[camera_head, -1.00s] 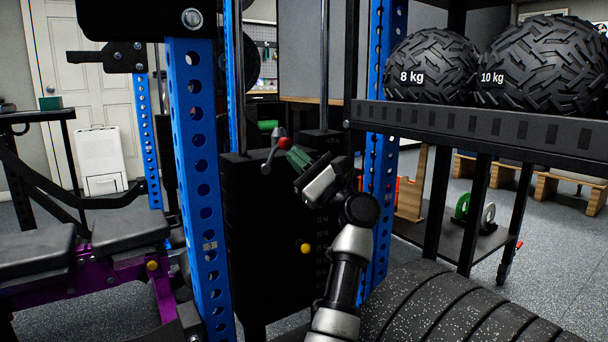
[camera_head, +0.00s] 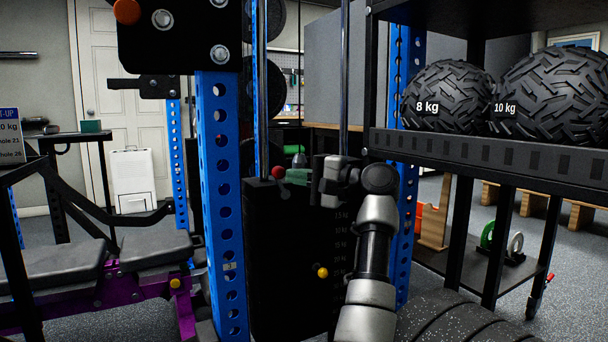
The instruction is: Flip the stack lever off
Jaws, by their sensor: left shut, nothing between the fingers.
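The stack lever shows by its red ball (camera_head: 278,172) at the top of the black weight stack (camera_head: 285,250), with a short dark rod beside the ball. My left gripper (camera_head: 319,184) is shut and empty. Its fingers point left at the stack's top, just to the right of the lever. I see a small gap between them in the picture, but cannot judge their depth. My left arm hides the right part of the stack. My right gripper is out of view.
A blue perforated upright (camera_head: 222,200) stands left of the stack and another (camera_head: 406,225) behind my arm. A shelf (camera_head: 490,151) with 8 kg and 10 kg balls juts in at right. A purple-framed bench (camera_head: 140,288) is at left.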

